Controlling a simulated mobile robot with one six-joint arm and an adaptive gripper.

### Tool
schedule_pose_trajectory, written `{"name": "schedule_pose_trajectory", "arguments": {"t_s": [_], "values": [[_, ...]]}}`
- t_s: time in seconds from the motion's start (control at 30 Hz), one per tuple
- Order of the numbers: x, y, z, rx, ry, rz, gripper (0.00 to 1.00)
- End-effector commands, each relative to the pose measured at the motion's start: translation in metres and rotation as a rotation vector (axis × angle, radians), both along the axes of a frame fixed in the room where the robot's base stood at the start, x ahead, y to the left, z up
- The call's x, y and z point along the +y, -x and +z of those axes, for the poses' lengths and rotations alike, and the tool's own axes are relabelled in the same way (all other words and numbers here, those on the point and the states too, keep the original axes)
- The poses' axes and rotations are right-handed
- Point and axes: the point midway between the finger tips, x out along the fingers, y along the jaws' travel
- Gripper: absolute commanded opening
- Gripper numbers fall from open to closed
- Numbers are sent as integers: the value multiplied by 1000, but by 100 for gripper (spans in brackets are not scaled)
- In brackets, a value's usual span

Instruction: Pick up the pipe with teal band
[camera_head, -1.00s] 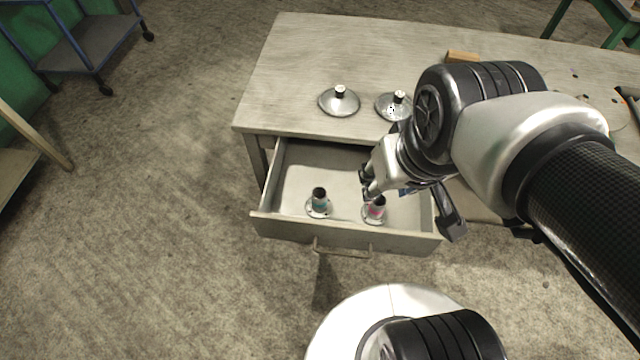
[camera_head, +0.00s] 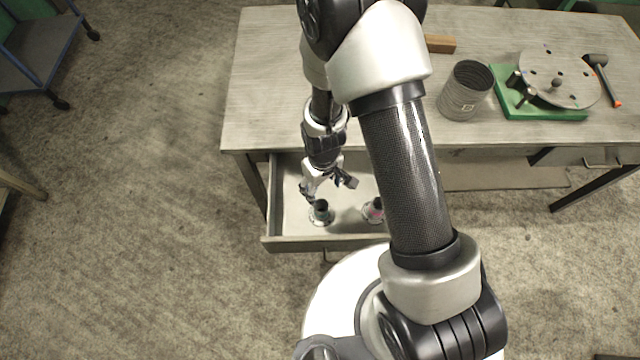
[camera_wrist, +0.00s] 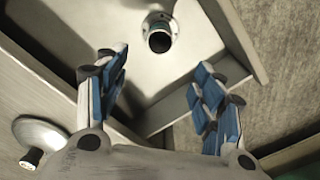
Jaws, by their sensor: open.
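The pipe with teal band (camera_head: 320,212) stands upright on its round flange in the open drawer (camera_head: 285,243), left of a pink-banded pipe (camera_head: 374,209). In the wrist view, the teal-banded pipe (camera_wrist: 160,35) shows its dark open end, near the top middle, beyond the fingertips. My gripper (camera_head: 327,187) is open just behind and above this pipe in the head view. In the wrist view, my gripper (camera_wrist: 162,72) has blue-padded fingers spread wide with nothing between them. The pipe is apart from the fingers.
A silver disc with a dark knob (camera_wrist: 40,133) lies on the table. On the tabletop (camera_head: 260,75) stand a ribbed grey can (camera_head: 465,92), a wooden block (camera_head: 440,44), a green-based fixture (camera_head: 545,113) and a hammer (camera_head: 602,75).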

Motion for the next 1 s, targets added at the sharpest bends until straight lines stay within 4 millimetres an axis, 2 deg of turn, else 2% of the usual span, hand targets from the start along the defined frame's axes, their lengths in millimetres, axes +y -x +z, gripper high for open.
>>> {"name": "schedule_pose_trajectory", "arguments": {"t_s": [0.23, 0.5, 0.6, 0.8, 1.0], "values": [[1, 6, -33, 12, 4, 14, 62], [1, 5, -96, 11, 4, 14, 62], [1, 5, -110, 10, 3, 13, 62], [1, 4, -130, 9, 3, 12, 62], [1, 4, -135, 9, 3, 12, 62]]}}
